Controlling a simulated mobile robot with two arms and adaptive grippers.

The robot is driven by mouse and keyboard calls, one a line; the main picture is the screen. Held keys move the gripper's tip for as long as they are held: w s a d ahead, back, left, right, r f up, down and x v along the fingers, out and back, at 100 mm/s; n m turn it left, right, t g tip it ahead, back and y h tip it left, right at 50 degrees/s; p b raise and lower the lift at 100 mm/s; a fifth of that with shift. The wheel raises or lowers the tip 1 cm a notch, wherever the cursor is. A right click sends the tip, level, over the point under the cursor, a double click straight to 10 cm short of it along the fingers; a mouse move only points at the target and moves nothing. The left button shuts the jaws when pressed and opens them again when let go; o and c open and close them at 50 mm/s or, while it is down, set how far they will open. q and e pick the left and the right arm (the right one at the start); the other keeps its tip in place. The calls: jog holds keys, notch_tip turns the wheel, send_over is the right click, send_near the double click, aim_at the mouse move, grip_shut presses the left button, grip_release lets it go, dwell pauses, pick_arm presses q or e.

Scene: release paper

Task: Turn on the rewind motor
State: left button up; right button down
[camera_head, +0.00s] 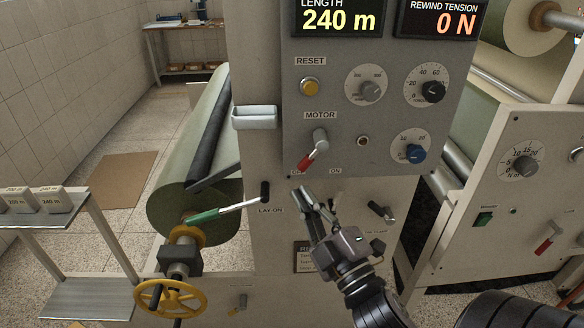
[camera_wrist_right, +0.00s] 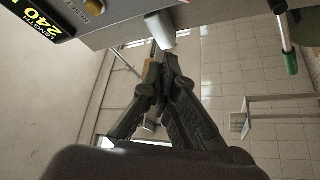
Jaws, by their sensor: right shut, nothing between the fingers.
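The motor switch (camera_head: 318,142) is a grey knob with a red-tipped lever on the grey control panel, under the word MOTOR. Its lever points down and left, over the label at the OFF side; ON is printed to the right. My right gripper (camera_head: 304,193) is just below the lever, in front of the machine's lower face, with its fingers together and empty. It appears apart from the lever. In the right wrist view the closed fingers (camera_wrist_right: 162,62) point towards a small white tray; the motor switch does not show there. My left gripper is not in view.
The yellow reset button (camera_head: 310,87), dials and a blue knob (camera_head: 415,152) share the panel. A white tray (camera_head: 254,118) sticks out at its left edge. The green-handled lay-on lever (camera_head: 220,211) is left of my gripper. A black-tipped lever (camera_head: 381,211) is to its right.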

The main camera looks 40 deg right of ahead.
aim_at(298, 166)
jog(key=p+x, duration=0.4)
jog(key=x, duration=0.6)
jog(key=d+f, duration=0.1)
jog(key=s+d+f, duration=0.1)
jog(key=d, duration=0.1)
jog(key=shift+d+f, duration=0.15)
jog(key=shift+f, duration=0.05)
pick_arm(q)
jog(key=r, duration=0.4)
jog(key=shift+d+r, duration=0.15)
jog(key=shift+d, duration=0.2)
